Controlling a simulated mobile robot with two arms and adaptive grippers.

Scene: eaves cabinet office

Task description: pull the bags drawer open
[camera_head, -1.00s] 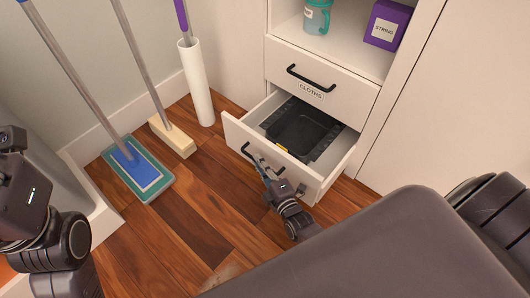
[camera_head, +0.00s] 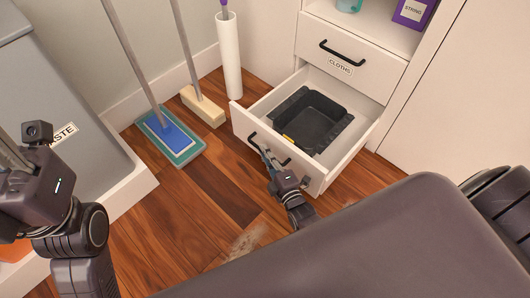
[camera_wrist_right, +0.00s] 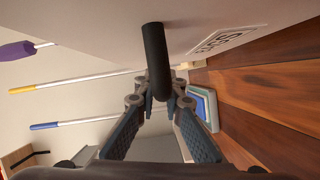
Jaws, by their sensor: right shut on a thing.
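The bags drawer is the lower white drawer (camera_head: 240,123), pulled well out of the cabinet. Its black bar handle (camera_head: 283,159) is on the front; in the right wrist view the handle (camera_wrist_right: 154,48) stands out from the white front, beside a label (camera_wrist_right: 226,40). My right gripper (camera_head: 265,153) is shut on this handle; in the wrist view its fingers (camera_wrist_right: 159,92) close around the bar's near end. My left gripper (camera_head: 12,152) is only partly in view at the left edge, away from the drawer.
The closed cloths drawer (camera_head: 370,75) is above. A flat mop (camera_head: 170,137), a broom (camera_head: 203,107) and a white tube (camera_head: 230,60) stand left of the drawer. A grey waste bin (camera_head: 60,90) is at the left.

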